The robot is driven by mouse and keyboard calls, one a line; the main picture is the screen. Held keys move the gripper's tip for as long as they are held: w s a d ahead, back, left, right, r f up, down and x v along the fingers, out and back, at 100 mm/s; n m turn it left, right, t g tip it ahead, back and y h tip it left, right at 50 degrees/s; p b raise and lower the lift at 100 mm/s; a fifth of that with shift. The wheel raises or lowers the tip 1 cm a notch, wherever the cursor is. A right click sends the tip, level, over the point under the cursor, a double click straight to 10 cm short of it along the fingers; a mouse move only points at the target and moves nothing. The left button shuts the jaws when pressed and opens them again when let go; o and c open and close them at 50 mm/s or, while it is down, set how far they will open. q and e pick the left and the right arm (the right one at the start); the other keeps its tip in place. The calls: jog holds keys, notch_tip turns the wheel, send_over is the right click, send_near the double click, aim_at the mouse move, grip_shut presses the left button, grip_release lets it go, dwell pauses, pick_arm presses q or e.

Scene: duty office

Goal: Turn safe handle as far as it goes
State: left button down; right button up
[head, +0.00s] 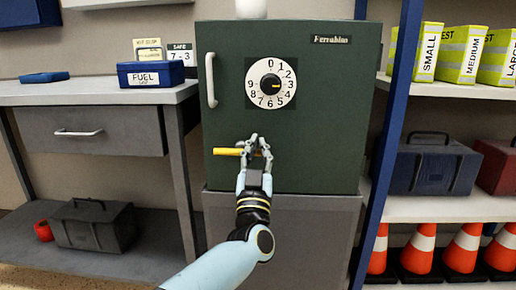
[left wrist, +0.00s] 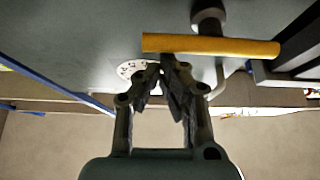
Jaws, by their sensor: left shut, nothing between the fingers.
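The dark green safe (head: 225,115) stands in the middle of the head view. Its yellow handle (head: 228,152) is a bar lying level, low on the door; the arm hides its right part. In the left wrist view the yellow handle (left wrist: 230,47) crosses above the fingers, with a dark round hub behind it. My left gripper (head: 253,140) is in front of the door at the handle's right part. In the left wrist view my left gripper (left wrist: 167,65) is shut and empty, its tips close under the bar; I cannot tell if they touch. My right gripper is out of view.
A white number dial (head: 270,83) and a pale pull handle (head: 211,80) are on the safe door. A desk (head: 95,92) with a blue fuel box (head: 150,75) stands left. Shelves with boxes, toolboxes and orange cones (head: 463,248) stand right, behind a blue post.

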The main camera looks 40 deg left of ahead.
pick_arm(q)
jog(key=shift+m, duration=0.3)
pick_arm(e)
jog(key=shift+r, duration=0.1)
pick_arm(q)
jog(key=shift+d+f+m+t+h+p, duration=0.1)
jog(key=shift+m+t+h+p, duration=0.25)
jog(key=shift+m+h, duration=0.2)
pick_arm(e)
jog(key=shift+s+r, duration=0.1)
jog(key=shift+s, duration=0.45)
pick_arm(q)
jog(key=shift+m+h, duration=0.25)
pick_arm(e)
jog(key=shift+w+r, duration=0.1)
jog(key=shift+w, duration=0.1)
